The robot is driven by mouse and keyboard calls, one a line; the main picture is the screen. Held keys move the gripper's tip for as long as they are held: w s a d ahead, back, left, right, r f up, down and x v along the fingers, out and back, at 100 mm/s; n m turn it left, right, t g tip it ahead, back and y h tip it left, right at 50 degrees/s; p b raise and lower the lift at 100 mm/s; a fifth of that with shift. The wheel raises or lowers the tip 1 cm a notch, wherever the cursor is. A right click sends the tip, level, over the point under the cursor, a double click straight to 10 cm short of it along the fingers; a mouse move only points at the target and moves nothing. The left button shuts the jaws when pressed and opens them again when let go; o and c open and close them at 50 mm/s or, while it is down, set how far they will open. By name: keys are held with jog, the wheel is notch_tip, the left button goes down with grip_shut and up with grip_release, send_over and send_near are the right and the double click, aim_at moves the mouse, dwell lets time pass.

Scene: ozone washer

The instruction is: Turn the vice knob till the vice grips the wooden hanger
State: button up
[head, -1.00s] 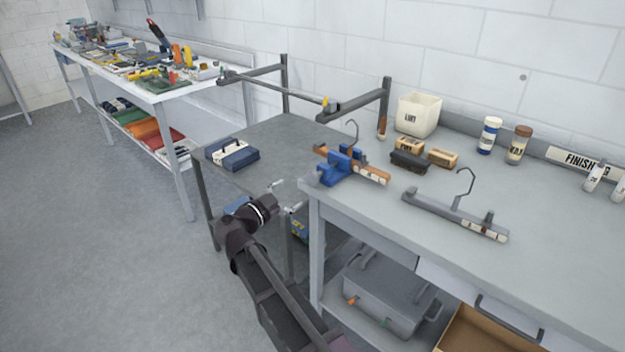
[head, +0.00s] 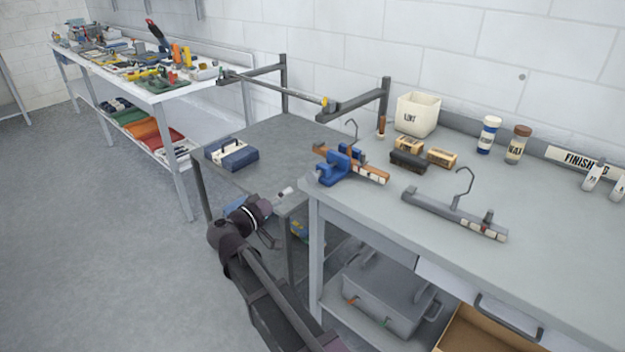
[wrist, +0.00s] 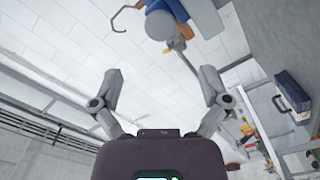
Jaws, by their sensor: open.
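The wooden hanger (head: 368,174) lies through the blue vice (head: 333,171) at the left corner of the grey bench in the head view. Its hook stands up behind the vice. My gripper (head: 280,216) is open and empty, in front of and below that corner, apart from the vice. In the wrist view its two fingers (wrist: 160,75) are spread wide. Beyond them, near the top, is the round grey vice knob (wrist: 160,25) with blue vice body behind it. A hook (wrist: 119,18) shows to its left. Whether the jaws touch the hanger cannot be told.
A grey hanger (head: 455,213) lies on the bench to the right. Two wood-backed brushes, a dark block, a white LINT bin (head: 418,115) and jars stand behind. A lower grey table (head: 270,150) with a blue toolbox (head: 232,154) is at left. Open floor lies left of my arm.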

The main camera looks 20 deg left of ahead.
aim_at(310, 179)
jog(key=s+n, duration=0.1)
jog(key=n, duration=1.6)
jog(key=s+a+n, duration=0.1)
jog(key=n, duration=0.7)
jog(key=shift+s, duration=0.3)
jog(key=shift+w, duration=0.1)
jog(key=x, duration=1.3)
jog(key=shift+w, duration=0.3)
